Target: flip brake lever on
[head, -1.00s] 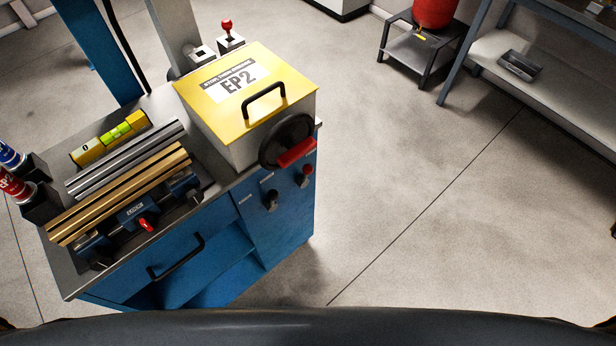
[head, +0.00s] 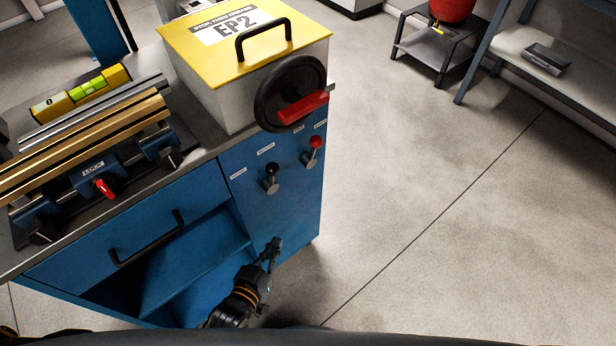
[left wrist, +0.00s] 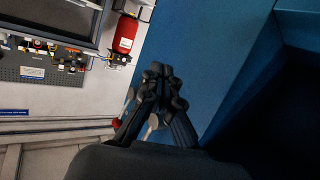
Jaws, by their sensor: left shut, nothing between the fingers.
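Two small levers stick out of the blue cabinet's front panel in the head view: a black-knobbed lever (head: 270,177) and a red-knobbed lever (head: 314,143). Their labels are too small to read, so I cannot tell which is the brake lever. My left gripper (head: 274,244) is shut and empty, below both levers and apart from them in the head view. In the left wrist view its closed fingers (left wrist: 158,76) point along the blue panel (left wrist: 205,60). A red knob (left wrist: 117,123) shows beside the fingers there, and a metal lever is partly hidden behind them. My right gripper is not in view.
Above the levers, a black handwheel (head: 268,93) with a red grip (head: 303,107) juts from the yellow-lidded EP2 box (head: 205,70). A drawer handle (head: 147,238) and an open shelf bay lie left of my gripper. The floor (head: 430,230) at right is clear.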

